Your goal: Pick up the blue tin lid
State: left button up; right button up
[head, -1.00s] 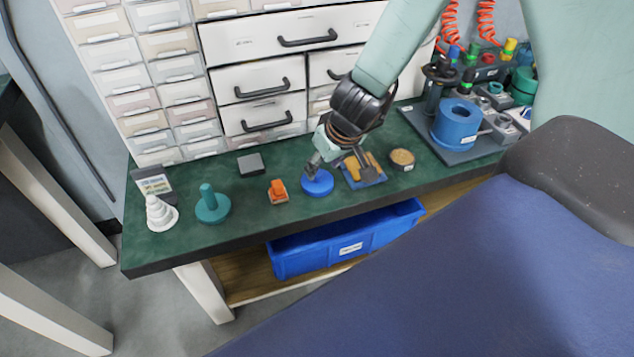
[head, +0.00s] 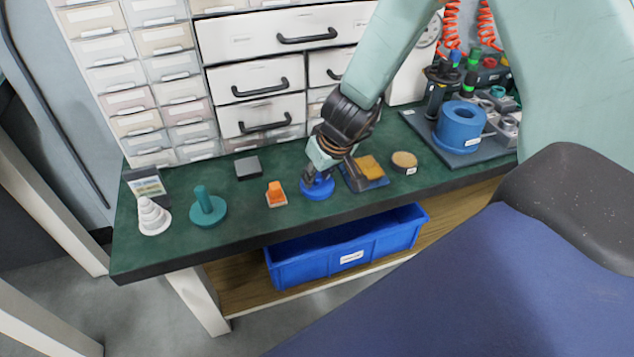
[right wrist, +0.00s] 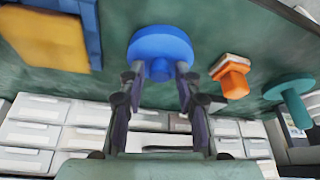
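The blue tin lid (head: 319,194) is a round blue disc on the green bench top, partly hidden by my right gripper in the head view. In the right wrist view the lid (right wrist: 160,44) shows its round central knob. My right gripper (head: 317,178) is right at the lid, pointing down. In the right wrist view the fingers of the right gripper (right wrist: 158,73) are apart, one on each side of the knob, with a small gap showing. I cannot tell whether a fingertip touches the lid. My left gripper is not in view.
An orange block-like piece (head: 276,194) stands left of the lid, and a teal knobbed disc (head: 208,212) farther left. A blue tray with a yellow pad (head: 378,182) is close on the right. Drawers (head: 255,80) rise behind. A blue bin (head: 345,250) sits below the bench.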

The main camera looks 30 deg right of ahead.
aim_at(320, 177)
grip_shut()
notch_tip(320, 177, up, 10)
jog(key=p, duration=0.9)
jog(key=shift+p, duration=0.35)
jog(key=shift+s+d+f, duration=0.1)
